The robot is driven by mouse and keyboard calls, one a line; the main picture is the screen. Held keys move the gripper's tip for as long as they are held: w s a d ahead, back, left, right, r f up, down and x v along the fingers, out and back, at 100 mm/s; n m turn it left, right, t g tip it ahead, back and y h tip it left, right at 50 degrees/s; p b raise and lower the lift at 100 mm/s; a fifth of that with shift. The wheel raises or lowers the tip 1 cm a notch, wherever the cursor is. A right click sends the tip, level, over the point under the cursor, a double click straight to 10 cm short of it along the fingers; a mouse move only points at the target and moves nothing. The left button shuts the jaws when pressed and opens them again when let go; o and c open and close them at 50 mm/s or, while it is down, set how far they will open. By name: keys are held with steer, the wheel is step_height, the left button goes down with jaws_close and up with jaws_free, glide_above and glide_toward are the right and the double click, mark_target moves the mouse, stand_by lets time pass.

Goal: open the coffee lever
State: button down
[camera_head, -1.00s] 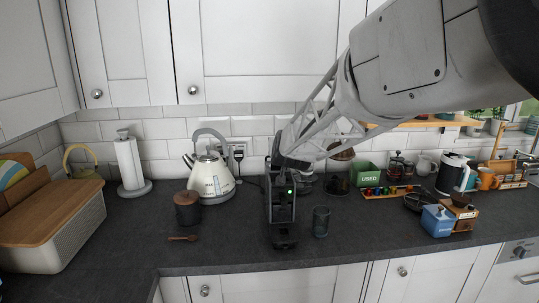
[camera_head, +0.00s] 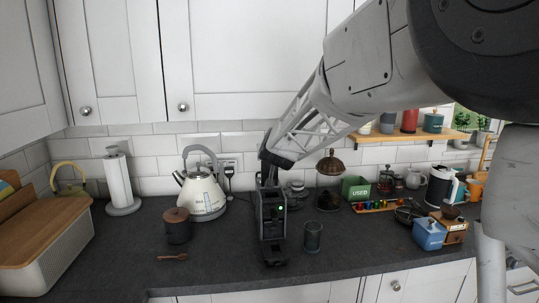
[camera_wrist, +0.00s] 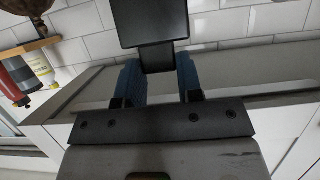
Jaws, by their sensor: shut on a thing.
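The black coffee machine (camera_head: 271,222) stands upright on the worktop, with a green light on its front. My gripper (camera_head: 268,172) is at the top of the machine, reaching down from the upper right. In the wrist view my gripper (camera_wrist: 158,66) has a blue-padded finger on either side of a dark narrow stem, the coffee lever (camera_wrist: 156,57), and is shut on it. The stem joins a wider dark square piece above it in that picture. In the head view the lever is mostly hidden by my gripper, so its exact angle cannot be told.
A glass (camera_head: 313,237) stands close right of the machine. A cream kettle (camera_head: 202,197) and dark canister (camera_head: 178,228) stand left, with a wooden spoon (camera_head: 172,257) in front. A green box (camera_head: 355,188) and blue grinder (camera_head: 429,234) are right. The front worktop is mostly clear.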

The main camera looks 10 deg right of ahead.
steer(key=shift+w+r, duration=0.15)
steer(key=shift+w, duration=0.4)
steer(key=shift+w+r, duration=0.15)
steer(key=shift+w, duration=0.4)
stand_by(0.5)
steer(key=c, duration=0.8)
jaws_free()
steer(key=shift+f, duration=0.1)
steer(key=shift+o, duration=0.2)
steer(key=shift+s, duration=0.15)
steer(key=v, duration=0.7)
steer(key=shift+s+r, duration=0.25)
steer(key=shift+s, duration=0.1)
